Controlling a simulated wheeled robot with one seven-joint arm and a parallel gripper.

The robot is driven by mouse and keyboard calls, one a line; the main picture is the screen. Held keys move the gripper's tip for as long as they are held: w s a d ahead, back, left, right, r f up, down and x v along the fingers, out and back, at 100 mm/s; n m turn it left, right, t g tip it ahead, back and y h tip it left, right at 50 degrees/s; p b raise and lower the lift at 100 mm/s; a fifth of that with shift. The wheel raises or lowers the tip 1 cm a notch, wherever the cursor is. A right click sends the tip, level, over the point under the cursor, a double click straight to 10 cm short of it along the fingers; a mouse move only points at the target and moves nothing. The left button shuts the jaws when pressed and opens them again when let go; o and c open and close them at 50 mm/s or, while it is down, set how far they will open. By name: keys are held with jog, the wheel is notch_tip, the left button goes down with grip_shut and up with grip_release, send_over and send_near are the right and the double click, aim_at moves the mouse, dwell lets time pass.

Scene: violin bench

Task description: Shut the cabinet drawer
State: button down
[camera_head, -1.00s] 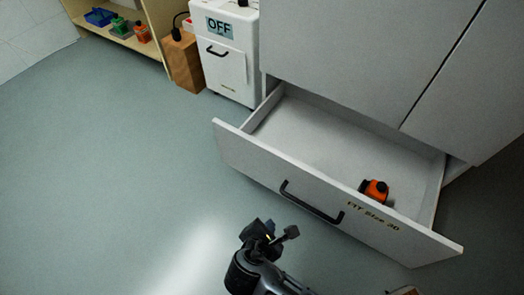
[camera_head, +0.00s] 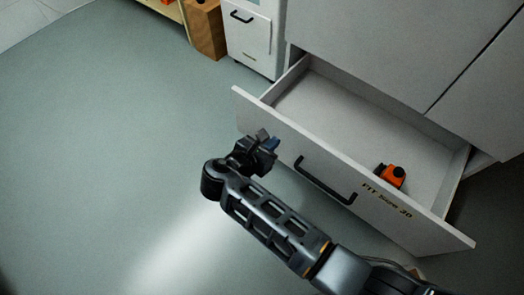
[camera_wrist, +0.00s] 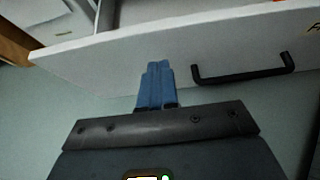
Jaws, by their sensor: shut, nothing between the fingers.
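The cabinet drawer (camera_head: 345,172) is pulled well out of the grey cabinet (camera_head: 375,45), near the floor. Its front carries a black bar handle (camera_head: 325,181) and lettering. An orange and black object (camera_head: 391,176) lies inside it near the right end. My gripper (camera_head: 270,143) is in front of the drawer front, left of the handle. In the wrist view, my gripper (camera_wrist: 156,68) shows blue fingers closed together with nothing between them. Their tips overlap the lower part of the drawer front (camera_wrist: 190,45), left of the handle (camera_wrist: 243,76). I cannot tell whether they touch it.
A small white cabinet (camera_head: 252,35) with a black handle stands left of the grey cabinet. A brown wooden block (camera_head: 207,30) and part of a shelf (camera_head: 165,9) are further left. The floor (camera_head: 110,150) left of the drawer is clear.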

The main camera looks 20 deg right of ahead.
aim_at(291, 126)
jog(key=w+d, duration=0.1)
jog(key=w+d+f+b, duration=0.1)
jog(key=w+d+b, duration=0.1)
jog(key=d, duration=0.1)
jog(key=shift+f, duration=0.2)
jog(key=shift+w+d+r, duration=0.15)
jog(key=shift+w+d, duration=0.1)
jog(key=shift+d, duration=0.2)
jog(key=shift+w+d+r, duration=0.1)
jog(key=shift+w+d, duration=0.25)
jog(key=shift+d, duration=0.15)
jog(key=w+d, duration=0.7)
jog(key=d, duration=0.2)
jog(key=w+d, duration=0.7)
jog(key=d, duration=0.3)
jog(key=shift+p, duration=0.4)
jog(key=shift+s+d, duration=0.1)
